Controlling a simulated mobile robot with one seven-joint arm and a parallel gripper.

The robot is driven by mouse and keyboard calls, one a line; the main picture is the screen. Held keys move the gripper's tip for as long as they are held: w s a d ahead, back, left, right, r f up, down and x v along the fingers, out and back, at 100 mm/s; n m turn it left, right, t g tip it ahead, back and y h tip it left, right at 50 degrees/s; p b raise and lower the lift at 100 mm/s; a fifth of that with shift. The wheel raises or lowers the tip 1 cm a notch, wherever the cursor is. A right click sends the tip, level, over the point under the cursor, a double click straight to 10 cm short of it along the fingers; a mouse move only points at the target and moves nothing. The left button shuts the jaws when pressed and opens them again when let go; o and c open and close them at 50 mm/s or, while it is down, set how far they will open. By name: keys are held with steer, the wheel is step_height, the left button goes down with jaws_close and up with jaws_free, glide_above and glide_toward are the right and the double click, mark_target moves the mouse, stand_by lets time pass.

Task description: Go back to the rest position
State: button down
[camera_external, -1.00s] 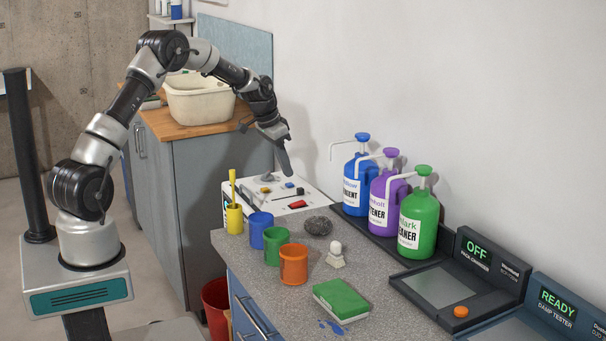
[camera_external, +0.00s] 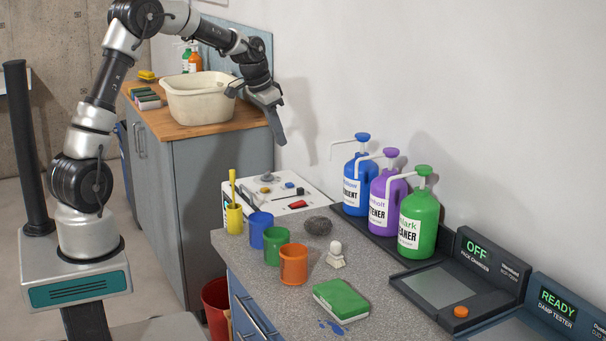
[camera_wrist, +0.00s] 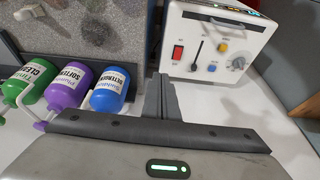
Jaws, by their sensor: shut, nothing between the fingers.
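My gripper (camera_external: 277,137) is raised in the air above the white control box, near the wall, with its shut fingers pointing down. Nothing is held in it. In the wrist view the shut fingers (camera_wrist: 160,100) show at the middle, between the bottles and the white box. My arm is bent up and over from its base at the left.
On the counter (camera_external: 380,318) stand yellow, blue, green and orange cups (camera_external: 293,265), a green sponge (camera_external: 341,299), a dark scourer (camera_external: 318,226) and three pump bottles (camera_external: 381,201). The white box (camera_external: 262,197) is below my gripper. A cream basin (camera_external: 199,99) stands behind on the wooden top.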

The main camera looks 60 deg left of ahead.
steer(key=s+d+r+p, duration=0.2)
steer(key=s+d+r, duration=0.5)
steer(key=d+r, duration=0.25)
steer(key=s+d+r+p, duration=0.2)
steer(key=s+d, duration=0.2)
steer(key=s, duration=0.3)
steer(key=s+d+r+t+p, duration=0.1)
steer(key=s+d+r+p, duration=0.1)
steer(key=s, duration=0.6)
steer(key=s+d+r+p, duration=0.2)
steer(key=s+d+r, duration=0.2)
steer(key=s, duration=0.4)
steer(key=shift+s+d+r+t, duration=0.2)
steer(key=shift+d+t, duration=0.1)
steer(key=shift+d, duration=0.6)
steer(key=c, duration=2.5)
jaws_free()
